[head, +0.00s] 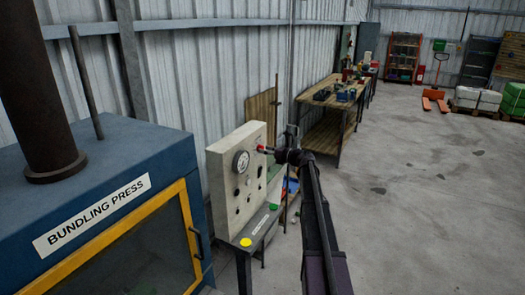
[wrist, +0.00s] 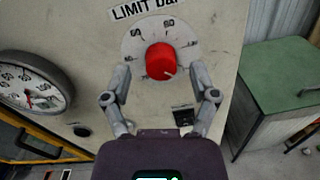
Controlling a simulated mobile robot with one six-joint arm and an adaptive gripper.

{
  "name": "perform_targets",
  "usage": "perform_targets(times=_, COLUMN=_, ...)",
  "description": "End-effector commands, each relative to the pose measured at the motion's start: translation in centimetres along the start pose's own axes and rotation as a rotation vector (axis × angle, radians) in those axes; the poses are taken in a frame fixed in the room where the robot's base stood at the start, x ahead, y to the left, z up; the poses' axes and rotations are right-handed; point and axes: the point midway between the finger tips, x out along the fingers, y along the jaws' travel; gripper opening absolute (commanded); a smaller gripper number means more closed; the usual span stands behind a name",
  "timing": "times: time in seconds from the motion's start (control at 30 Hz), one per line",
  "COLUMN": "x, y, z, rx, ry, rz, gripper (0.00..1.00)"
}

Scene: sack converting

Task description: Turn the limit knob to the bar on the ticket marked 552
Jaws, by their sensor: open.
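The red limit knob (wrist: 161,59) sits on a pale round scale under a partly cut-off label starting "LIMIT BA". Numbers such as 60 and 80 show around it. A short white line on the knob's face points down and right. My gripper (wrist: 160,74) is open, with one finger to each side of the knob and a gap on both sides. In the head view my gripper (head: 276,151) is at the panel's face, by a small red spot that looks like the knob (head: 261,148). I cannot make out a ticket marked 552.
The cream panel (head: 217,172) carries a round gauge (head: 241,161), which also shows in the wrist view (wrist: 36,93). Yellow (head: 246,242) and green (head: 273,207) discs lie on the shelf below. The blue bundling press (head: 105,175) stands left. A green-topped cabinet (wrist: 285,75) is right of the panel.

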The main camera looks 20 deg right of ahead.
Motion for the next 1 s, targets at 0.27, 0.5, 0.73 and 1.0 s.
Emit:
perform_targets(times=0.27, x=1.1, y=0.0, z=0.0, rx=0.000, ry=0.000, rz=-0.001, gripper=0.76)
perform_targets(times=0.5, x=1.1, y=0.0, z=0.0, rx=0.000, ry=0.000, rz=-0.001, gripper=0.76)
perform_targets(times=0.73, x=1.0, y=0.0, z=0.0, rx=0.000, ry=0.000, rz=-0.001, gripper=0.08)
perform_targets(times=1.0, x=1.2, y=0.1, z=0.0, rx=-0.004, ry=0.000, rz=0.002, gripper=0.00)
